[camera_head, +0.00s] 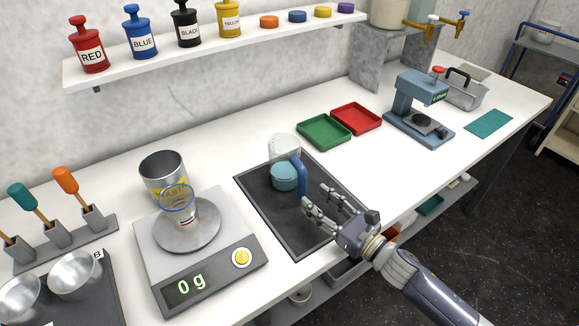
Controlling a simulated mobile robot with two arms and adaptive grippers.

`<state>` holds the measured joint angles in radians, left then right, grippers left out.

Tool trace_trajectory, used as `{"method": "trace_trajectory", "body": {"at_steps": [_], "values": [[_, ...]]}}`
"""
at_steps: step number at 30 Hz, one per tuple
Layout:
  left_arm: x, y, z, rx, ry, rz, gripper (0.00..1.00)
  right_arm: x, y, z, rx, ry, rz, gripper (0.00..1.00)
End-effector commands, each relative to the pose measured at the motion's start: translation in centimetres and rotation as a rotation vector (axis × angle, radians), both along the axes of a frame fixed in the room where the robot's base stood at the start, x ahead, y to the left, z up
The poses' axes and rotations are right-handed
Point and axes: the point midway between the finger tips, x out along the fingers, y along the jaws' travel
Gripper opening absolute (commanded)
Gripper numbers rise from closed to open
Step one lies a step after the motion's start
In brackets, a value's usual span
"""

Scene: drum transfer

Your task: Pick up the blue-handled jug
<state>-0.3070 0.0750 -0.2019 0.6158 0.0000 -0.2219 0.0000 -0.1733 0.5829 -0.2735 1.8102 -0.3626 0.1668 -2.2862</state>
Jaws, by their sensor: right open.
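The jug (283,176) is clear with light blue contents and a blue handle (299,177). It stands upright on the dark mat (259,196), with its handle towards the right. My right gripper (313,203) is open and comes in from the lower right. Its fingertips are close to the handle, just right of it and nearer the front. Whether they touch the handle is hard to tell. My left gripper is not in view.
Green (325,132) and red (357,118) trays lie behind right. A blue press (417,100) stands farther right.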

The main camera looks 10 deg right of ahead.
Motion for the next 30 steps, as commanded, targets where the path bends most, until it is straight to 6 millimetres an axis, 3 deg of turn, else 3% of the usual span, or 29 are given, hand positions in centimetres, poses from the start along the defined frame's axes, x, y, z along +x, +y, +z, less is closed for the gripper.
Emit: {"method": "trace_trajectory", "body": {"at_steps": [5,18,28,30], "values": [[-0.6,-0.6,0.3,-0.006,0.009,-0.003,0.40,1.1,0.6,0.1,-0.002,-0.001,0.001,0.41],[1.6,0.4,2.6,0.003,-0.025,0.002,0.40,5.4,2.6,0.3,0.000,0.000,0.000,0.41],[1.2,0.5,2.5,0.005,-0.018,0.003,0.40,5.8,2.8,0.1,-0.001,0.000,0.000,0.41],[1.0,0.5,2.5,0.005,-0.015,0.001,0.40,5.8,2.8,0.1,-0.001,0.000,0.000,0.28]]}}
